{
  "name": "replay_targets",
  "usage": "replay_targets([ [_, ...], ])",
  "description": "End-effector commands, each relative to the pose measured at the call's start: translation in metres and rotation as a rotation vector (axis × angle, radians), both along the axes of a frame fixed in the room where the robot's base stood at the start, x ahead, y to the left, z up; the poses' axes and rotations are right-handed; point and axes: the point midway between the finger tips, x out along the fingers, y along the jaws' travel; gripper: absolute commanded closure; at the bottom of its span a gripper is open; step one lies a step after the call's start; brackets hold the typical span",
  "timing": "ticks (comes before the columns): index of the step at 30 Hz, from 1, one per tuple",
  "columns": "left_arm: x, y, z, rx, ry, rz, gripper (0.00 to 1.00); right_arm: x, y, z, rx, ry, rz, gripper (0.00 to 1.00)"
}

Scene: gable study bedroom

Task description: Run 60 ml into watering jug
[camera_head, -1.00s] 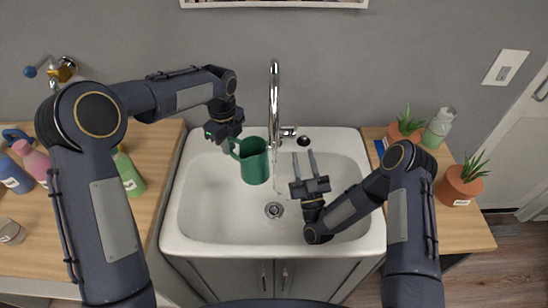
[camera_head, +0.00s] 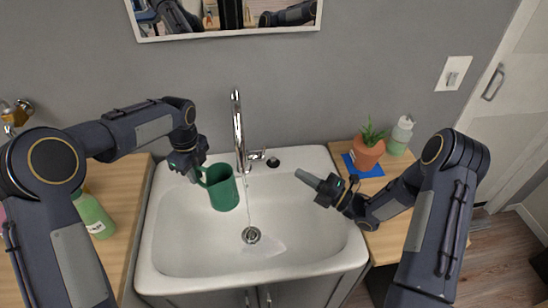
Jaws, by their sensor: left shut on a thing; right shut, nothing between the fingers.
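The green watering jug (camera_head: 222,190) hangs upright over the left part of the white sink (camera_head: 170,240). My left gripper (camera_head: 198,172) is shut on its handle. The chrome tap (camera_head: 238,130) stands at the back of the sink, its lever (camera_head: 257,155) to the right of its base. A thin stream of water (camera_head: 248,205) shows just right of the jug, down toward the drain (camera_head: 251,235); it appears to fall beside the jug. The water level inside the jug cannot be made out. My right gripper (camera_head: 308,178) is shut and empty over the sink's right side.
A wooden counter on the left holds a green bottle (camera_head: 94,214). A mirror (camera_head: 225,20) hangs above. The sink's front half is free.

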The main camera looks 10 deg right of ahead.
Motion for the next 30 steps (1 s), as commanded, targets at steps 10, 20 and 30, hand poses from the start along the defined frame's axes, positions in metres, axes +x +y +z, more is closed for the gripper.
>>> replay_targets([
  [10, 0.0, 0.0, 0.0, -0.001, -0.001, 0.0, 1.0, -0.024, -0.007, -0.001, -0.129, -0.165, 0.09, 1.0],
  [20, 0.0, 0.0, 0.0, -0.001, -0.001, 0.0, 1.0, 0.009, 0.049, 0.012, -0.125, -0.165, 0.093, 1.0],
  [30, 0.0, 0.0, 0.0, -0.001, -0.001, 0.0, 1.0, 0.05, 0.074, 0.028, -0.127, -0.164, 0.086, 1.0],
])
